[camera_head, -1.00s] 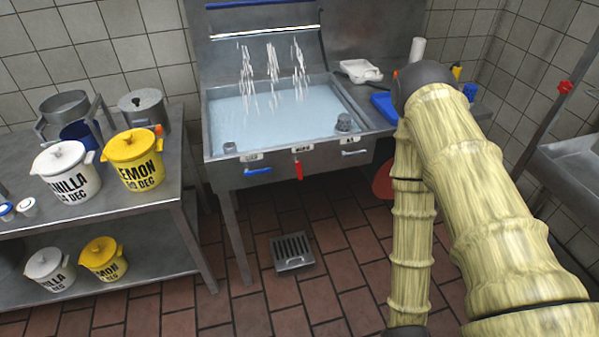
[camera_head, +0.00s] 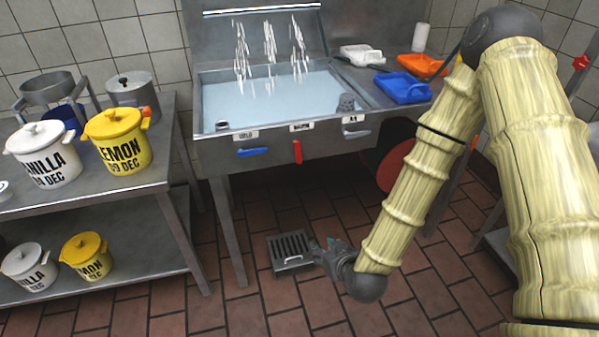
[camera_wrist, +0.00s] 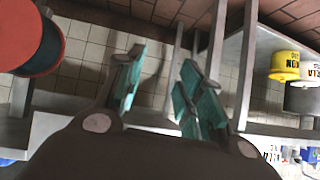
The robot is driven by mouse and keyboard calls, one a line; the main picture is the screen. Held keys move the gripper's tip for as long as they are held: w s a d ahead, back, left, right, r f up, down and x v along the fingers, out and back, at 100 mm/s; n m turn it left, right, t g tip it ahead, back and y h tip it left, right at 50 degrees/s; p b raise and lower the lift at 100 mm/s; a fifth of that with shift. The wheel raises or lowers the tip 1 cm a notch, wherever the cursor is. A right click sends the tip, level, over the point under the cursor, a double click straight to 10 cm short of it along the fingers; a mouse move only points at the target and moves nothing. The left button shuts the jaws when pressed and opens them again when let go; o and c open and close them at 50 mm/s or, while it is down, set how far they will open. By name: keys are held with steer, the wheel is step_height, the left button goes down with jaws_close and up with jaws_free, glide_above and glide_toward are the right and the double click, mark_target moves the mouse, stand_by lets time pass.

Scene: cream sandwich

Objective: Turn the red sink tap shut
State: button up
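The red sink tap (camera_head: 297,151) is a short lever pointing down on the front panel of the steel sink (camera_head: 215,153), below the middle label. Several streams of water fall into the filled basin above it. My gripper (camera_head: 318,247) is low in front of the sink, below and slightly right of the red tap, over the floor near the drain grate. It is apart from the tap. In the wrist view my gripper's (camera_wrist: 158,65) two teal fingers are spread with nothing between them. I cannot make out the red tap in the wrist view.
A blue lever (camera_head: 252,152) is left of the red tap and a grey one (camera_head: 356,134) right. A steel table (camera_head: 150,178) with lemon (camera_head: 117,141) and vanilla (camera_head: 42,155) pots stands left. A floor grate (camera_head: 289,252) lies below. A red disc (camera_head: 394,166) is under the sink's right side.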

steer(key=w+a+r+t+b, duration=0.2)
steer(key=w+r+t+b, duration=0.1)
steer(key=w+r, duration=0.25)
steer(key=n+t+b, duration=0.1)
steer(key=t+b, duration=0.3)
glide_toward(299, 155)
steer(key=x, duration=0.9)
steer(key=shift+b, duration=0.4)
jaws_close()
